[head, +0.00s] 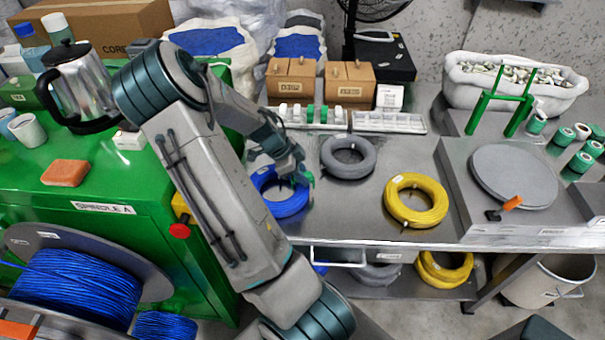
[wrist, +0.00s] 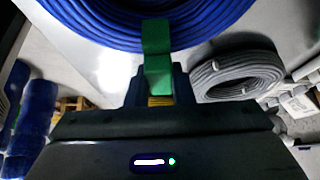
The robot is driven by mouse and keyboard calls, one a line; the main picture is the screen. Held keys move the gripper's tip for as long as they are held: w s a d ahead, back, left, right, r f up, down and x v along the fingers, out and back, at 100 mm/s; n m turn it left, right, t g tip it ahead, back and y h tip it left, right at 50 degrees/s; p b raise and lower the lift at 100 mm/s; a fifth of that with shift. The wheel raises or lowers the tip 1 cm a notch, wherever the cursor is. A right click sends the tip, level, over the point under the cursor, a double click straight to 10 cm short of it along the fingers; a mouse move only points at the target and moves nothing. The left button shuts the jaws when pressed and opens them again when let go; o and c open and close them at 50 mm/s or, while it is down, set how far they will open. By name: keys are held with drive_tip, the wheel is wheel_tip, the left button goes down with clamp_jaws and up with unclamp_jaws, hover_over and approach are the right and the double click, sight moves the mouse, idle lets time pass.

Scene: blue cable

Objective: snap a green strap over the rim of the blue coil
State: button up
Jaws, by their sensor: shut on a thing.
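The blue coil (head: 287,203) lies on the grey bench in the head view, left of the grey coil and partly hidden by my arm. It also fills the top of the wrist view (wrist: 95,22). My gripper (head: 295,172) is over the coil's far right side. In the wrist view my gripper (wrist: 158,90) is shut on a green strap (wrist: 157,55). The strap's outer end overlaps the near edge of the blue coil. I cannot tell whether it is clipped around the rim or only against it.
A grey coil (head: 347,157) lies behind to the right, and a yellow coil (head: 416,200) farther right. A white tray (head: 390,122) and a rack with green straps (head: 310,115) stand at the back. Bare bench shows between the coils. The green cabinet (head: 120,190) is at left.

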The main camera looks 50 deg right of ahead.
drive_tip(key=shift+f+b, duration=0.35)
drive_tip(key=shift+f, duration=0.2)
drive_tip(key=shift+f, duration=0.25)
drive_tip(key=shift+r, duration=0.15)
drive_tip(key=shift+r, duration=0.1)
drive_tip(key=shift+r+p, duration=0.3)
drive_tip(key=shift+r, duration=0.2)
drive_tip(key=shift+r, duration=0.1)
idle(0.4)
drive_tip(key=shift+r+p, duration=0.45)
drive_tip(key=shift+r, duration=0.05)
drive_tip(key=shift+f, duration=0.1)
drive_tip(key=shift+f+b, duration=0.65)
drive_tip(key=shift+f, duration=0.1)
